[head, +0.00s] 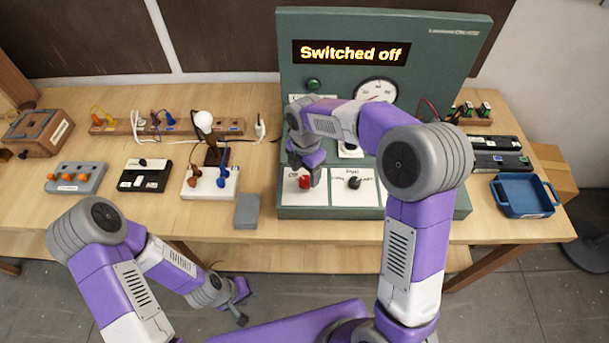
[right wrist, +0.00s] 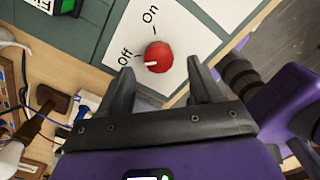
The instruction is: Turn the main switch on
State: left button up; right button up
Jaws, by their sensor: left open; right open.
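The main switch is a red knob (head: 304,181) on a white plate at the lower left of the green panel (head: 480,60). In the right wrist view the knob (right wrist: 158,56) has a white mark pointing toward "Off"; "On" is printed above it. The panel's display (head: 350,53) reads "Switched off". My right gripper (head: 307,172) is open at the knob. In the right wrist view its fingertips (right wrist: 160,78) lie either side of the knob, without visible contact. My left gripper (head: 242,303) is open and empty, low in front of the table.
A black knob (head: 353,182) sits right of the red one. A lamp bulb on a board (head: 204,122), a grey block (head: 247,211) and switch boxes stand to the left. A blue tray (head: 524,197) is at the right. My right arm covers part of the panel.

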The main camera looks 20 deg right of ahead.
aim_at(305, 179)
jog(key=shift+f, duration=1.7)
jog(key=shift+c, duration=0.3)
jog(key=shift+w, duration=0.1)
jog(key=c, duration=1)
